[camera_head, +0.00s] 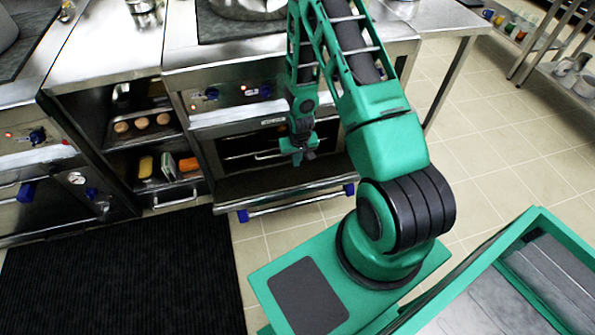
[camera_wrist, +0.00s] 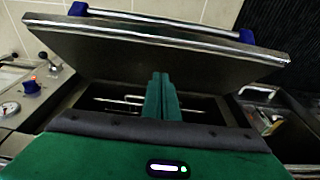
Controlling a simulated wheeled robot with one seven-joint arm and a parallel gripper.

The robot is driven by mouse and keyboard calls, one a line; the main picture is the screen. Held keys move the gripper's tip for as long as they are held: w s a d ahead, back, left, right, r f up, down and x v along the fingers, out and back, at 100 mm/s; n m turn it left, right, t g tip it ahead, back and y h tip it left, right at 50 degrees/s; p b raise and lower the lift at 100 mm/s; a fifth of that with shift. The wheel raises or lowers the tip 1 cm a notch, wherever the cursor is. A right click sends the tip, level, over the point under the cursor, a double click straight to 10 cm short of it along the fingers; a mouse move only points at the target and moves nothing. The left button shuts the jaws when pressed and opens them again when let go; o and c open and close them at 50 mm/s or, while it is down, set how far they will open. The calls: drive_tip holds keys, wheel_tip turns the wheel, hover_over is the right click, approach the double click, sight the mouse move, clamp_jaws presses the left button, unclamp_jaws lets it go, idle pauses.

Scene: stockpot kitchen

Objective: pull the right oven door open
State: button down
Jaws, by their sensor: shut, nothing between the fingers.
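The right oven door (camera_head: 275,184) is lowered outward from the oven front, and the dark cavity with wire racks (camera_head: 265,154) shows behind it. Its silver bar handle (camera_head: 300,201) has blue end mounts and runs along the door's outer edge. In the wrist view the door (camera_wrist: 165,50) and its handle (camera_wrist: 160,22) fill the top. My gripper (camera_head: 299,156) is in front of the oven opening, above the inner side of the door. Its green fingers (camera_wrist: 162,98) are together and empty, away from the handle. I cannot tell whether the gripper touches the door.
Left of the oven, open shelves hold a tray of round buns (camera_head: 142,123) and packets (camera_head: 167,167). A black mat (camera_head: 120,270) covers the floor at the left. Another oven with a blue-ended handle (camera_head: 26,192) is at the far left. Tiled floor (camera_head: 480,150) is clear at the right.

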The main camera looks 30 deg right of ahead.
hover_over(296, 184)
drive_tip(key=f, duration=0.6)
drive_tip(key=w+f, duration=0.1)
drive_tip(key=f, duration=0.2)
drive_tip(key=shift+d, duration=0.15)
drive_tip(key=shift+s+f, duration=0.7)
drive_tip(key=shift+f, duration=0.35)
drive_tip(key=shift+s+a+f, duration=0.3)
drive_tip(key=shift+s+f, duration=0.1)
drive_tip(key=shift+f, duration=0.3)
